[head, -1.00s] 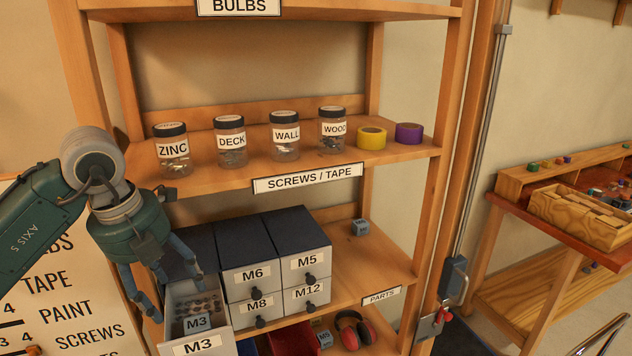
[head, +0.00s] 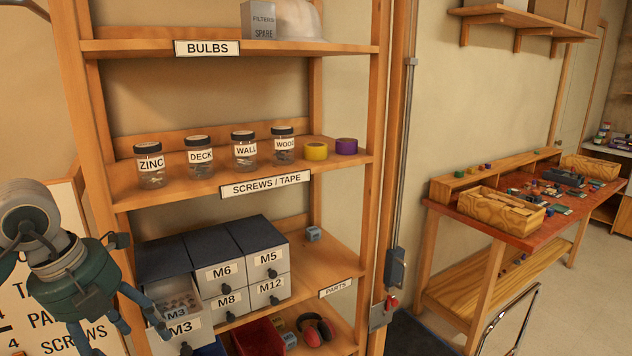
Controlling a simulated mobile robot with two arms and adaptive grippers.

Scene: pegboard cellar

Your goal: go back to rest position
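My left gripper (head: 108,325) is at the lower left of the head view, in front of the shelf unit's left post. Its fingers are spread and nothing shows between them. It is apart from the open M3 drawer (head: 183,329), which stands pulled out of the grey drawer block to the gripper's right. Screws and a small grey block labelled M3 (head: 176,313) lie in that drawer. The M6 (head: 222,272), M5, M8 and M12 drawers are shut. My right gripper is not in the view.
The shelf holds jars (head: 200,157), a yellow tape roll (head: 316,151) and a purple one (head: 346,146). Red earmuffs (head: 317,329) and a red bin (head: 258,338) are lower down. A workbench (head: 480,228) with wooden boxes stands at the right. Floor shows beyond it.

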